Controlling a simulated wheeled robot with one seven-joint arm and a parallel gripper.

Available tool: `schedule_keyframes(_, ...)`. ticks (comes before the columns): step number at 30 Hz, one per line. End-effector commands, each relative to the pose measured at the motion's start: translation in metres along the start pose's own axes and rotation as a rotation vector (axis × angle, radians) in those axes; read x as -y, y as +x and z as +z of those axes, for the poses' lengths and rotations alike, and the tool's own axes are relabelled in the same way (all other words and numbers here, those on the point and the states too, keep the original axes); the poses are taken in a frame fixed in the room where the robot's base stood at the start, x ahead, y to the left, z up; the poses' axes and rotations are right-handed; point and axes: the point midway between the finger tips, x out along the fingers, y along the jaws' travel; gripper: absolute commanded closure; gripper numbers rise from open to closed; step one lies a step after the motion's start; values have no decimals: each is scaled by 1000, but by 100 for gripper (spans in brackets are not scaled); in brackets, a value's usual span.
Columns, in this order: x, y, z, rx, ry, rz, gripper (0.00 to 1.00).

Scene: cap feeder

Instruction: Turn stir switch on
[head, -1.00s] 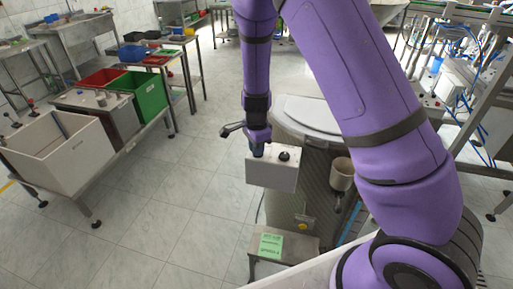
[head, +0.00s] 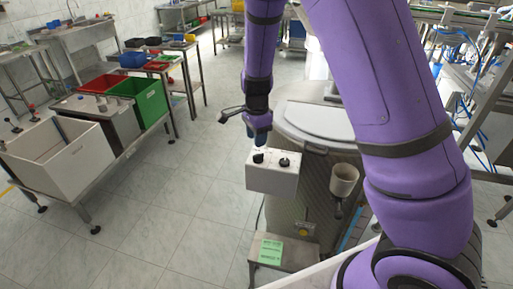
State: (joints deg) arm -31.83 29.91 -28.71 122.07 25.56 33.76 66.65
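A white switch box (head: 272,180) with two black knobs on its top is mounted on the front of the round grey feeder (head: 312,125). The left knob (head: 258,157) and the right knob (head: 284,162) both show; their markings are too small to read, so I cannot tell which is the stir switch. My gripper (head: 260,140) points down just above the left knob, with a small gap between them. Its fingers are small and dark, and I cannot tell whether they are open or shut. I see nothing held in it.
A beige cup (head: 343,181) is fixed to the feeder's right side. A low metal step (head: 284,254) with a green label stands in front. A bench (head: 90,185) with white, red and green bins is at the left. Open tiled floor lies between.

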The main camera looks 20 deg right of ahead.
Motion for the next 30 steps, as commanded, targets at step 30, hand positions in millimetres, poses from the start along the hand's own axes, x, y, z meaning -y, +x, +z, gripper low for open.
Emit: schedule_keyframes(30,-10,-58,-3,32,-59,-19,61)
